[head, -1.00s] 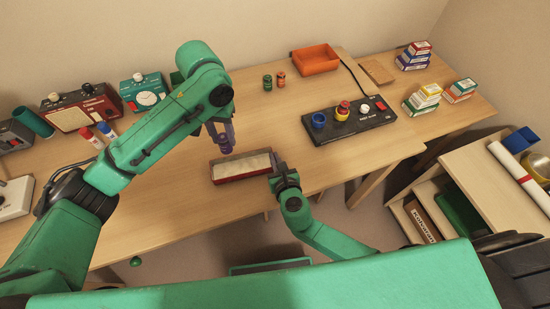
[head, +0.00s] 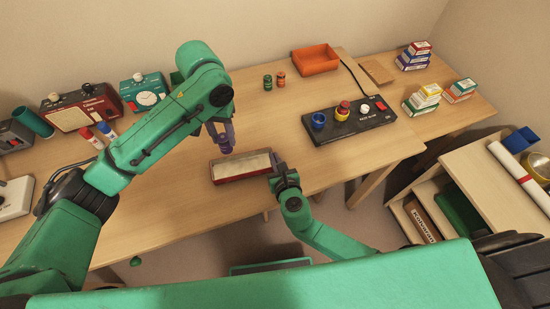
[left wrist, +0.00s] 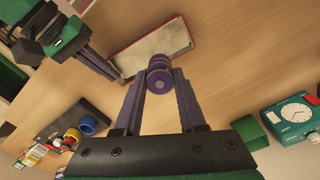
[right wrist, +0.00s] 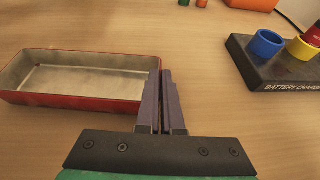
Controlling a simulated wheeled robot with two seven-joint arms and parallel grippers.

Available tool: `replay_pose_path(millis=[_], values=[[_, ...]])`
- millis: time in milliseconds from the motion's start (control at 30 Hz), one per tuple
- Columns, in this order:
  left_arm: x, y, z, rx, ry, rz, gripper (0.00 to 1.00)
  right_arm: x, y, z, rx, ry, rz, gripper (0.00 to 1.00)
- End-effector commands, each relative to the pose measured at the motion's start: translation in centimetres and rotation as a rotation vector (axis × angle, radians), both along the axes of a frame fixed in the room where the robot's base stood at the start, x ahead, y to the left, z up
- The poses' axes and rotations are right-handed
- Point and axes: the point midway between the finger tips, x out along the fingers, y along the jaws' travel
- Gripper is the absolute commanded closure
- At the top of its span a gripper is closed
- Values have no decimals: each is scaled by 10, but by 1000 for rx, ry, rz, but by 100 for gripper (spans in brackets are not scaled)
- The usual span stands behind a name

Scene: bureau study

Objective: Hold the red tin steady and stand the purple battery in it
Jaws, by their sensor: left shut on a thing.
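The red tin (head: 243,177) is an open, shallow rectangular box with a pale inside, lying on the desk; it looks empty in the right wrist view (right wrist: 70,99). My left gripper (head: 224,135) is shut on the purple battery (left wrist: 160,82), holding it over the far left part of the tin; the exact gap below it cannot be judged. My right gripper (right wrist: 161,75) is at the tin's right end, its fingers close together across the end wall. The fingers hide that wall, so I cannot tell whether they grip it.
A black charger (head: 350,127) with coloured rings stands to the right. An orange bin (head: 315,60) and two small cylinders (head: 274,81) are at the back. A teal timer (head: 145,92) and a red radio (head: 82,108) stand at the back left. The desk around the tin is clear.

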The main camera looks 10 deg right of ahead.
Motion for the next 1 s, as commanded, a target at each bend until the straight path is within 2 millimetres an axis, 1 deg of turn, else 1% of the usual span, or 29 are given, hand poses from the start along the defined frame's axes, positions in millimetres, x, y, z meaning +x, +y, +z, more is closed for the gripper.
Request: replay_pose_path(millis=[467, 1000], values=[[0, 0, 0, 0, 0, 0, 100, 0, 0, 0, 0, 1, 0, 100], [0, 0, -21, 0, 0, 1, 100, 0, 0, 0, 0, 1, 0, 100]])
